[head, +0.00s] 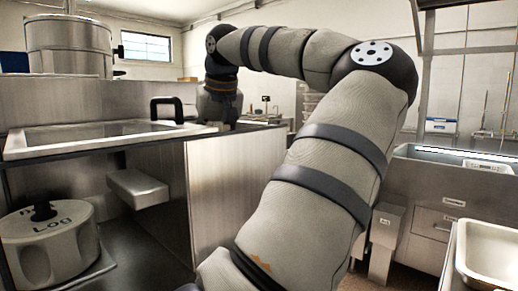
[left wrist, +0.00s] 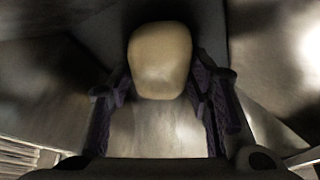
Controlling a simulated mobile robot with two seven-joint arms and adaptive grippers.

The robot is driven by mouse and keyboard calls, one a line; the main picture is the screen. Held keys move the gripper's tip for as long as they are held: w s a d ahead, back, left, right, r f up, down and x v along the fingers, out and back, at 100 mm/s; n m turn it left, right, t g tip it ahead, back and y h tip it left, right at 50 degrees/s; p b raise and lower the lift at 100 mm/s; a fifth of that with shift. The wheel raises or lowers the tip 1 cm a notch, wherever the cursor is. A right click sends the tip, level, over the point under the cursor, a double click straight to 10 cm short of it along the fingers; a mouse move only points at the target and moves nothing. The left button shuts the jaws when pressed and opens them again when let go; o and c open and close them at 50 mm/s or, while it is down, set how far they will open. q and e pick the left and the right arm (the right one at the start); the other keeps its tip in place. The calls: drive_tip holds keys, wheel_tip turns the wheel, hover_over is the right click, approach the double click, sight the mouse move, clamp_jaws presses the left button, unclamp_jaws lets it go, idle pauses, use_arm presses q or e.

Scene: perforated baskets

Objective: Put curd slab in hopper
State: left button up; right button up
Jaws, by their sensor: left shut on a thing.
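A pale yellowish, rounded slab (left wrist: 160,52), which looks like the curd slab, shows at the top middle of the left wrist view. My left gripper (left wrist: 160,84) has its dark fingers on either side of the slab and is shut on it. Sloping grey metal surfaces surround the gripper in this view; I cannot tell whether they are the hopper. In the head view an arm of mine reaches up and to the left, its dark wrist low behind a metal panel. No gripper fingers or slab can be made out there. My right gripper is not in view.
A framed flat panel (head: 40,143) lies on the counter at left, with a black handle (head: 167,108) near it. A large metal pot (head: 70,45) stands behind. A round grey container marked "Log" (head: 52,248) sits below. A shallow metal tray (head: 490,262) is at right.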

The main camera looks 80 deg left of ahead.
use_arm(q)
drive_tip(key=shift+f, duration=0.15)
drive_tip(key=o, duration=1.4)
drive_tip(key=v, duration=1.2)
